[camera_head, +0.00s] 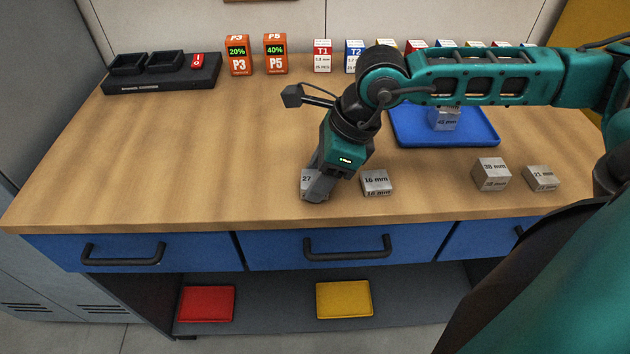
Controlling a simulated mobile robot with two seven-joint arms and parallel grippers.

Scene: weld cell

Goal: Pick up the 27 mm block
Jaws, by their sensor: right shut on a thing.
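The 27 mm block (306,180) is a small grey metal block with "27" showing on it, near the front of the wooden table (190,150). My right gripper (316,188) reaches down over it and is shut on it. The fingers hide much of the block, and I cannot tell whether it is clear of the table top. My left gripper is not in view.
Close right of the gripper lies a 16 mm block (376,183). Farther right are a larger grey block (491,174) and a 21 mm block (541,179). A blue tray (425,137) holds another block (445,121).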

